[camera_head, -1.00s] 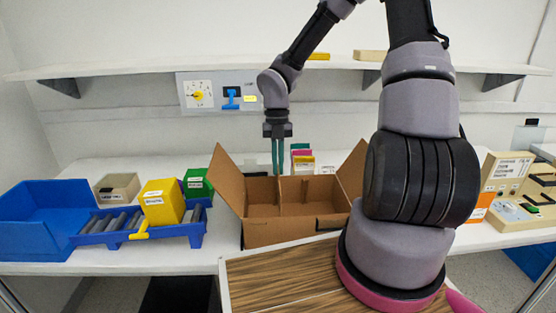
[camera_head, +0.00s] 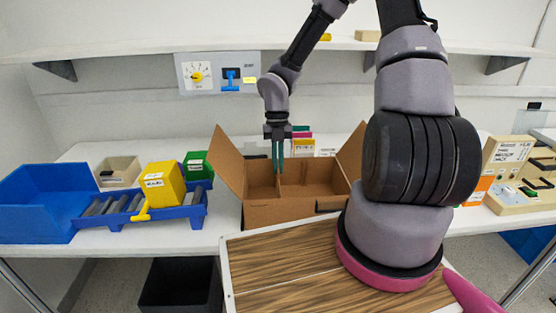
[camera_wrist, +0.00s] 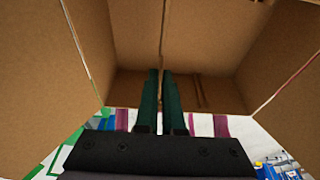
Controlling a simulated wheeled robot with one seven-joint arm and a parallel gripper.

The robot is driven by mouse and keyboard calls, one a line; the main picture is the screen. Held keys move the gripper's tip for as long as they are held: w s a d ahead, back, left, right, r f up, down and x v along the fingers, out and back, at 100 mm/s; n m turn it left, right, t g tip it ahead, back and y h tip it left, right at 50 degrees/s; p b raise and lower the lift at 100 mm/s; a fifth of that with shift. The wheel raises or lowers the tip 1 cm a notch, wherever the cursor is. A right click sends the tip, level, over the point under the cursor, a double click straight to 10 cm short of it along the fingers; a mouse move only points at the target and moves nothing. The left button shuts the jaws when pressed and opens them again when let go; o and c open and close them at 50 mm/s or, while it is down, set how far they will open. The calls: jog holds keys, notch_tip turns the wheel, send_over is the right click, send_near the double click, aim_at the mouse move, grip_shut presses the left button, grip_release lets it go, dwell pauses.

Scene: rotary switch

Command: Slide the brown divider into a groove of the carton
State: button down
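The open brown carton (camera_head: 295,212) stands on the white table with its flaps up. A thin brown upright panel, likely the divider (camera_head: 279,186), shows inside it, splitting the inside left and right. My gripper (camera_head: 278,170) points down into the carton, its green fingertips at the panel's upper part. In the wrist view my gripper (camera_wrist: 161,72) has its fingers close together with a narrow gap, lined up with a thin brown edge (camera_wrist: 164,30). I cannot tell whether they press on it. Thin upright ribs (camera_wrist: 203,92) show on a carton wall.
Left of the carton are a blue bin (camera_head: 35,210), a roller stand (camera_head: 115,212) with a yellow box (camera_head: 162,186), and a green box (camera_head: 197,165). Several coloured items (camera_head: 302,146) stand behind the carton. A shelf (camera_head: 130,55) runs above; a wood-topped surface (camera_head: 285,270) is in front.

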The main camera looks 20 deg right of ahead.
jog(key=shift+f, duration=1.65)
jog(key=c, duration=1)
grip_release()
jog(key=shift+o, duration=0.2)
jog(key=shift+r, duration=3.95)
